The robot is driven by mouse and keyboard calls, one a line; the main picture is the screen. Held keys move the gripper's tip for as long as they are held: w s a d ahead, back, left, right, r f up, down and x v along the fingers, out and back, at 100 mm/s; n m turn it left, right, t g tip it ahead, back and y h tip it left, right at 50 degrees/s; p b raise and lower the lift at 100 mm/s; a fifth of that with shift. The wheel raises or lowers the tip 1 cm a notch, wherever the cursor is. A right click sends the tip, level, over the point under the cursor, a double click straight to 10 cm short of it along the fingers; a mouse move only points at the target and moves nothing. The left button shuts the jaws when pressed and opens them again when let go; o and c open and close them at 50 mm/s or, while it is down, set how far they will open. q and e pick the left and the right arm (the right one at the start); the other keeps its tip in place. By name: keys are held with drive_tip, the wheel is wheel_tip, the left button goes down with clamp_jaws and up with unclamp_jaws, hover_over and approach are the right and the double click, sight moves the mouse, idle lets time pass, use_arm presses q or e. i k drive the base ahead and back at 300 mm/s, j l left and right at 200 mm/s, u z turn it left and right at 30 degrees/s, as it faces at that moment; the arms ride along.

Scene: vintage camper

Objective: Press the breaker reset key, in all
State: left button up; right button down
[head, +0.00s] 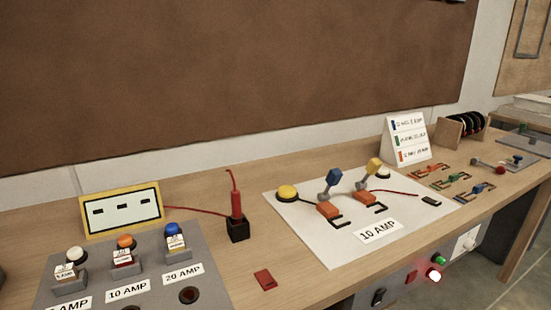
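Neither of my grippers shows in the head view. No key in view has a readable reset label, so I cannot tell for certain which one is the breaker reset key. A small red block-like piece (265,280) lies on the wooden bench top (232,272) near its front edge. On the grey panel at the left stand a white-topped breaker (72,263), an orange-topped one (125,250) and a blue-topped one (174,237). Labels there read 10 AMP and 20 AMP; a third is partly cut off.
A white board (300,240) labelled 10 AMP carries a yellow button (287,193) and levers with blue and yellow handles. A yellow-framed display (121,210) and a red probe in a black holder (238,228) stand behind. A label stand (405,140) is at the back right.

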sight(411, 277)
drive_tip(key=j+z, duration=0.35)
drive_tip(key=k+j+z, duration=0.15)
drive_tip(key=z, duration=0.25)
